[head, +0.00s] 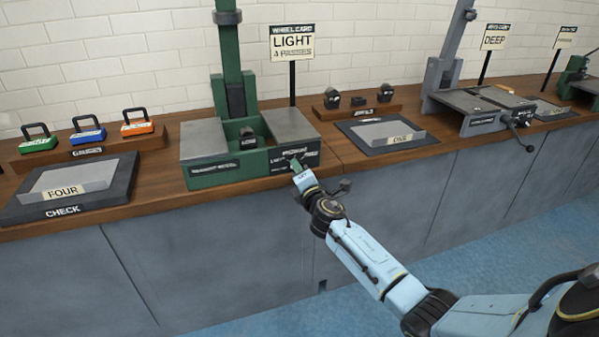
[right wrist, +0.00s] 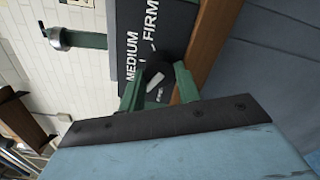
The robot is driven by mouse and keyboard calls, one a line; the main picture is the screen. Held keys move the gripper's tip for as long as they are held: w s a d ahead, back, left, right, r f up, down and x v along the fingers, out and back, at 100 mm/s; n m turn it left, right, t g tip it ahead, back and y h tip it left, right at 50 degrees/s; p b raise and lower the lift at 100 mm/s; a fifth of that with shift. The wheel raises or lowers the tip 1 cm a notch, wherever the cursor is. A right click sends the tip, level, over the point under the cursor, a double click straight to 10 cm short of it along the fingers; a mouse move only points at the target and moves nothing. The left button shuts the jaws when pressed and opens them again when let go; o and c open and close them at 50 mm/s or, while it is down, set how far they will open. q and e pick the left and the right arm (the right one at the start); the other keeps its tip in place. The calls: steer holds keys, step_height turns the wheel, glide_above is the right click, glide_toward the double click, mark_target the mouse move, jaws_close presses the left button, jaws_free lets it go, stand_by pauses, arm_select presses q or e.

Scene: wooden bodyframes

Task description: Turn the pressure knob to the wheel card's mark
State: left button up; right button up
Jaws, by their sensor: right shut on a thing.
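The wheel card (head: 292,43) stands on a post behind the green press (head: 215,176) and reads LIGHT, 4 PASSES. The dark pressure knob (right wrist: 154,72) is on the press's front panel, with MEDIUM and FIRM printed beside it in the right wrist view. A small word at the knob's lower side is partly hidden and hard to read. A pale line shows on the knob, but I cannot tell which mark it points to. My right gripper (head: 297,168) is at the panel, its green fingers (right wrist: 157,87) shut on the knob from both sides. My left gripper is out of view.
A tray marked FOUR (head: 62,191) and a rack of colored handled blocks (head: 87,145) are at left. A tray marked ONE (head: 388,134) and a grey press (head: 470,108) with a crank are at right. The floor before the bench is clear.

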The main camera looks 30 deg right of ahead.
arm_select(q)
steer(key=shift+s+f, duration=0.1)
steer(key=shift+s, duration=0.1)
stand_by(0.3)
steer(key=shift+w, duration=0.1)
arm_select(e)
steer(key=o, duration=1)
steer(key=shift+s, duration=0.1)
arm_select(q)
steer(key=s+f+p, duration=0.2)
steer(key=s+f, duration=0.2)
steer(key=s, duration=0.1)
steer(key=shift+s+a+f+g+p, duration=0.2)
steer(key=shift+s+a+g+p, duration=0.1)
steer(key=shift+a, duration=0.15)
arm_select(e)
steer(key=shift+v, duration=6.65)
steer(key=shift+f, duration=0.1)
